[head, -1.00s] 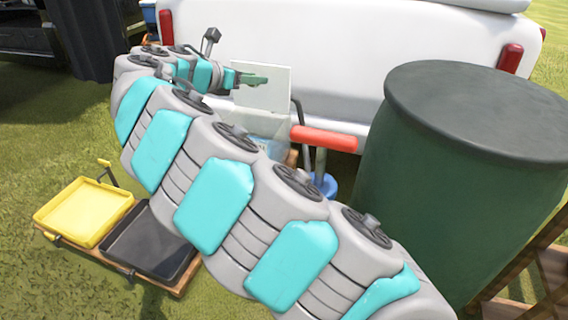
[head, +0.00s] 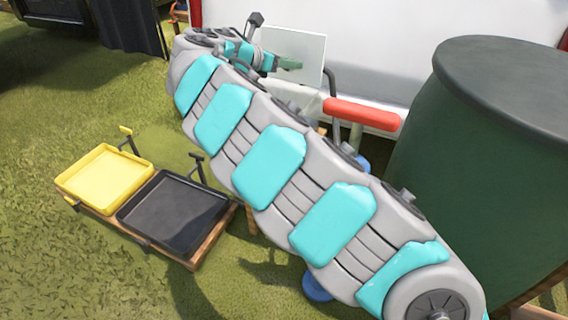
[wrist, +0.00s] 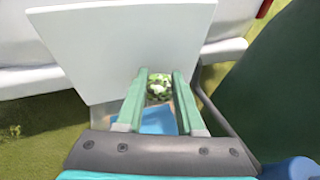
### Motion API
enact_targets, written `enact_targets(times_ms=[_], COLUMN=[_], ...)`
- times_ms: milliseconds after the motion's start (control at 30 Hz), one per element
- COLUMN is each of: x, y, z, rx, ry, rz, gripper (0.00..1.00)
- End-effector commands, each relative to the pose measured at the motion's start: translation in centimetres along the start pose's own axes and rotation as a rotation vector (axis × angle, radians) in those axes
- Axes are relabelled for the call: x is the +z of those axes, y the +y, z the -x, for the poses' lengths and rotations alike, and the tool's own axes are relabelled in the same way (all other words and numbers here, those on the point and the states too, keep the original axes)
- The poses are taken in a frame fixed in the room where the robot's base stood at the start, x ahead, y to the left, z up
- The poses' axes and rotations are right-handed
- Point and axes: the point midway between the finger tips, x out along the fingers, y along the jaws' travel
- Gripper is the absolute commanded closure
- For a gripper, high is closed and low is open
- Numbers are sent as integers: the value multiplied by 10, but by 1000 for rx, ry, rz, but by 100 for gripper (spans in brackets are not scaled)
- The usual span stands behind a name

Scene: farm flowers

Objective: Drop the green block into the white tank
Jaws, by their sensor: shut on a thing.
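My gripper (head: 290,64) is at the far end of my arm, in front of an upright white panel (head: 307,46). In the wrist view, its two green fingers (wrist: 160,88) are shut on a small mottled green and white piece, which I take as the green block (wrist: 159,82). The block is too small to make out in the head view. The panel also shows in the wrist view (wrist: 120,45). A pale white box-like body (head: 290,95), perhaps the white tank, is below it, partly hidden by my arm. A blue surface (wrist: 158,122) shows below the block, between the fingers.
A large dark green barrel (head: 480,150) stands at the right. A red-handled bar (head: 362,114) is between it and the panel. A yellow tray (head: 104,178) and a black tray (head: 175,212) sit on a low wooden stand at the left. Grass is open at the lower left.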

Motion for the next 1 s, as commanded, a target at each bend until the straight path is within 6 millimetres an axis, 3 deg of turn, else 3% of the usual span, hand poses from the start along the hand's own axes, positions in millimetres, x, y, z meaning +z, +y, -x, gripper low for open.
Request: enact_targets(times_ms=[100, 467, 500, 800, 1000], x=[-12, -13, -13, -13, -13], y=[0, 0, 0, 0, 0], z=[-5, -5, -5, -5, -5], rx=[1, 1, 1, 1, 1], ry=[0, 0, 0, 0, 0], rz=[-1, 0, 0, 0, 0], gripper=[100, 100, 61, 29, 29])
